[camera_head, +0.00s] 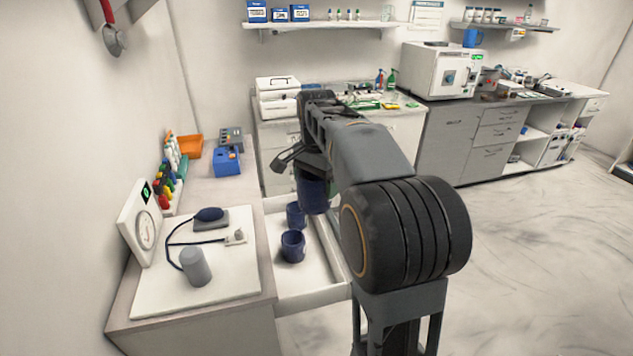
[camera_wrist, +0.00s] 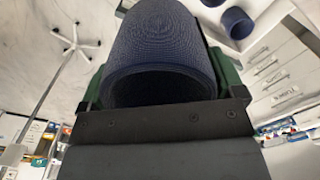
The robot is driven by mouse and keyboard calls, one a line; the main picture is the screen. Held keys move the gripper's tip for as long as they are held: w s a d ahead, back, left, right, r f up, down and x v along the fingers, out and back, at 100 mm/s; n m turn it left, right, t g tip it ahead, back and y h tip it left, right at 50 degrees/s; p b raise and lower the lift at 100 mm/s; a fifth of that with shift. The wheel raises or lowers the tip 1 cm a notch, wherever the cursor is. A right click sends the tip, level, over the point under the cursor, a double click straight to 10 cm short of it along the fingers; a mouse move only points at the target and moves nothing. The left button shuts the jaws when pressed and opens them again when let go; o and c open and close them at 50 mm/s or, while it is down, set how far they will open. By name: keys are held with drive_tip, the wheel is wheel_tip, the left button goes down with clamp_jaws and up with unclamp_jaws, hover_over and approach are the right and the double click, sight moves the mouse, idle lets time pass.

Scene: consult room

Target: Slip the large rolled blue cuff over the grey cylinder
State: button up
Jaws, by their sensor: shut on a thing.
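My gripper (camera_wrist: 165,95) is shut on the large rolled blue cuff (camera_wrist: 160,40), whose open end faces the wrist camera. In the head view the large cuff (camera_head: 313,193) hangs below my gripper, partly hidden by my arm, over the open drawer's right side. Nothing is around the cylinder. Two smaller blue cuffs, a nearer one (camera_head: 292,246) and a farther one (camera_head: 296,215), stand in the drawer.
The open white drawer (camera_head: 310,298) lies beside the counter. A dial gauge (camera_head: 144,226) stands left of the cylinder. Coloured bottles, an orange bin (camera_head: 188,146) and a blue box (camera_head: 227,163) stand farther back.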

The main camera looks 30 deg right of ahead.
wheel_tip(320, 180, up, 6)
drive_tip(key=p, duration=0.4)
drive_tip(key=shift+f+p, duration=0.25)
drive_tip(key=shift+p, duration=0.15)
drive_tip(key=shift+f+p, duration=0.1)
drive_tip(key=shift+p, duration=0.25)
